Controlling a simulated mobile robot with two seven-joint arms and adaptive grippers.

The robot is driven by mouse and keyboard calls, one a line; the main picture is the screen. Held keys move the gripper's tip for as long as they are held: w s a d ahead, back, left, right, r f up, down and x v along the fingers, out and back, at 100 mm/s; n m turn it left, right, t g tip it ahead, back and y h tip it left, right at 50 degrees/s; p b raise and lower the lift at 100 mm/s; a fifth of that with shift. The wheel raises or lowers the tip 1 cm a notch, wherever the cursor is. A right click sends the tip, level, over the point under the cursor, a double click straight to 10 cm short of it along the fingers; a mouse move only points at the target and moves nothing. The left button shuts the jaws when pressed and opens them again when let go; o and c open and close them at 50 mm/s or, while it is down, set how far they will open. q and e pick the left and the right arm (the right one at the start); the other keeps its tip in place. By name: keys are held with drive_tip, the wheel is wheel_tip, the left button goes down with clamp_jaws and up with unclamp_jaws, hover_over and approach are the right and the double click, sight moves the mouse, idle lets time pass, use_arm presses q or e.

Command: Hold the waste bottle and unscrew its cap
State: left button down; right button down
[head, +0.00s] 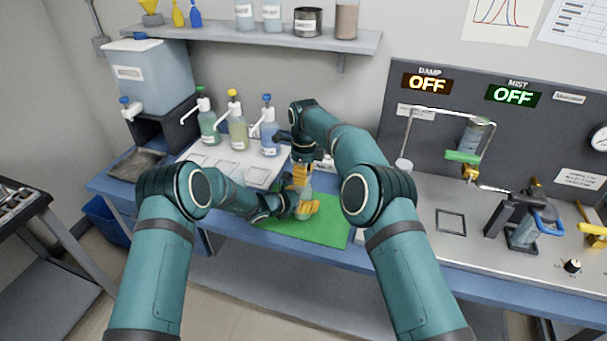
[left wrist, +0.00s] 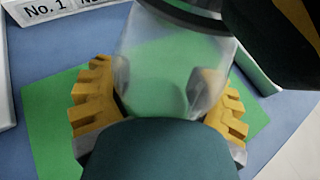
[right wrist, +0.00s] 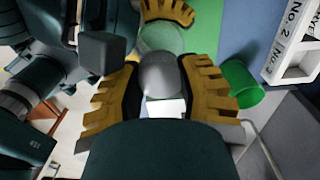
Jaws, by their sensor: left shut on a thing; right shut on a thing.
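The waste bottle (left wrist: 165,65) is a clear bottle standing over the green mat (head: 335,229). My left gripper (head: 306,208) is shut on its body from the left; its yellow fingers lie on both sides of the bottle in the left wrist view. My right gripper (head: 300,174) is above, pointing down, shut on a grey rounded piece at the top of the bottle, which looks like the cap (right wrist: 160,75). The clear bottle body shows beyond it in the right wrist view. The fingers hide much of the cap, and I cannot tell how far it is turned.
Pump bottles (head: 238,130) stand behind on the left, beside white numbered trays (head: 225,150). A blue tank (head: 150,75) is at the back left. The grey apparatus panel (head: 430,130) and a clamp stand (head: 525,225) are on the right. The mat's front right is clear.

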drive_tip(key=n, duration=1.2)
drive_tip(key=shift+n, duration=0.4)
drive_tip(key=n, duration=0.4)
drive_tip(key=c, duration=0.6)
unclamp_jaws()
drive_tip(key=shift+c, duration=0.2)
